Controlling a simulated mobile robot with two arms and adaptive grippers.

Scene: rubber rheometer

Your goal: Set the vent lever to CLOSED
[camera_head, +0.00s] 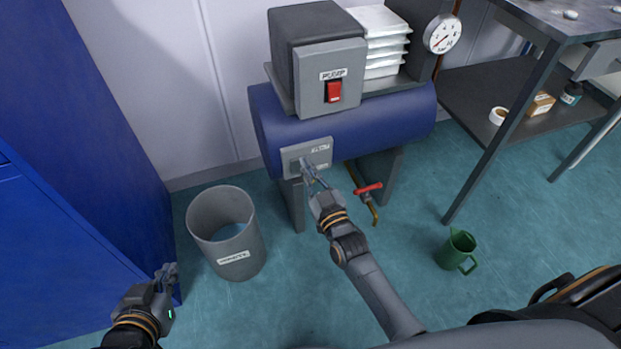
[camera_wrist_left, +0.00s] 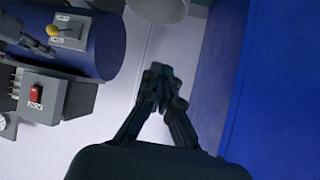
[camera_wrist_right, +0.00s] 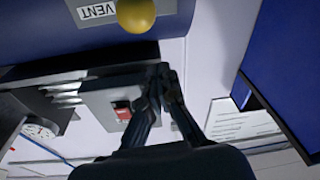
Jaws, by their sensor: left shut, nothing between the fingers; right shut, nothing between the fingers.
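The vent plate (camera_head: 320,152) is a grey panel on the front of the blue tank (camera_head: 375,125). Its lever has a yellow ball knob (camera_wrist_left: 53,31), seen on the plate in the left wrist view. The knob also shows close up in the right wrist view (camera_wrist_right: 136,14), beside the VENT label (camera_wrist_right: 98,11). In the head view my right gripper (camera_head: 307,168) is in front of the plate and hides the lever; it is shut and empty. I cannot tell whether it touches the knob. My left gripper (camera_head: 169,271) is shut and empty, low at the left, away from the tank.
The pump box (camera_head: 330,75) with a red switch (camera_head: 334,92) sits on the tank, near a gauge (camera_head: 443,34). A red-handled valve (camera_head: 368,188) hangs below. A grey bin (camera_head: 240,252) and green jug (camera_head: 456,252) stand on the floor. A blue cabinet (camera_head: 75,150) is left.

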